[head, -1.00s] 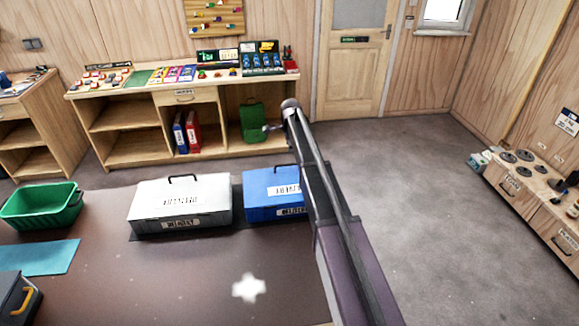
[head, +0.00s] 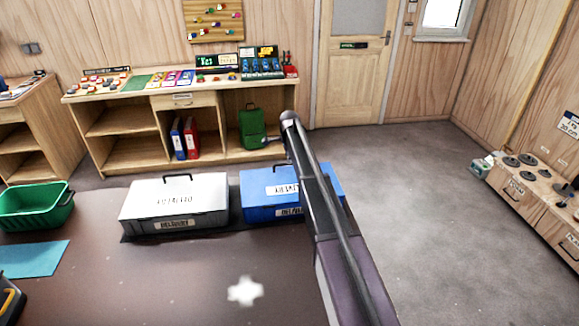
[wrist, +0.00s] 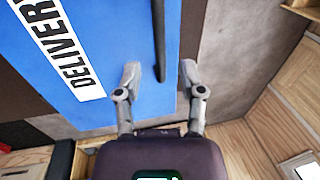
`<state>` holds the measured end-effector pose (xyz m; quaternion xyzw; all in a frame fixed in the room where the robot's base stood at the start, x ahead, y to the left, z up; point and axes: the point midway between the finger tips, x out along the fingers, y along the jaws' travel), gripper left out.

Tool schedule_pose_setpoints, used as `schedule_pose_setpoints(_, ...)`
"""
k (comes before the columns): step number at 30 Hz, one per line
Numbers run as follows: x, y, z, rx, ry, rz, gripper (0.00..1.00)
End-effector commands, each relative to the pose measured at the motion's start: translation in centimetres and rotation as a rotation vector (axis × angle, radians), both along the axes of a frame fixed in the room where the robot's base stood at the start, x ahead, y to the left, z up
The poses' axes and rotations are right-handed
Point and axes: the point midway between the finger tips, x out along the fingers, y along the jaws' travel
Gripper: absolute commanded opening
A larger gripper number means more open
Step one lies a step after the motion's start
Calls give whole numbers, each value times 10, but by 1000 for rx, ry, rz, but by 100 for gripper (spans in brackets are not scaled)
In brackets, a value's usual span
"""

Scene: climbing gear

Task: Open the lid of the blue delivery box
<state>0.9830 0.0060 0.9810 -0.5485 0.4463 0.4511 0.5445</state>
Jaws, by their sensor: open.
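The blue delivery box (head: 262,207) stands on the dark table, its right part hidden behind my arm in the head view. Its lid looks shut. In the wrist view the blue lid (wrist: 120,60) fills the upper left, with a white "DELIVERY" label (wrist: 62,55). A dark bar, seemingly the lid's handle (wrist: 159,40), runs down the picture. My gripper (wrist: 158,78) is open, with one finger on each side of the bar's lower end. I cannot tell whether either finger touches it. In the head view the gripper itself is hidden behind the arm.
A white box with a dark handle (head: 150,208) stands just left of the blue one. A green crate (head: 35,208) and a teal mat (head: 30,259) lie farther left on the table (head: 170,285). Open floor (head: 420,190) lies to the right.

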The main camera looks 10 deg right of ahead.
Motion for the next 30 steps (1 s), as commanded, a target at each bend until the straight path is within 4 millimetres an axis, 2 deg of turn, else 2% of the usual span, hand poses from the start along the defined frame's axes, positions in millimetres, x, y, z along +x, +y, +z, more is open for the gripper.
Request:
schedule_pose_setpoints(1, 1, 0, -8, 0, 0, 0, 51)
schedule_pose_setpoints(10, 5, 1, -26, 0, 0, 1, 51)
schedule_pose_setpoints(26, 6, 2, -30, 0, 0, 2, 51)
schedule_pose_setpoints(28, 6, 2, -30, 0, 0, 2, 36)
schedule_pose_setpoints(30, 6, 2, -30, 0, 0, 2, 16)
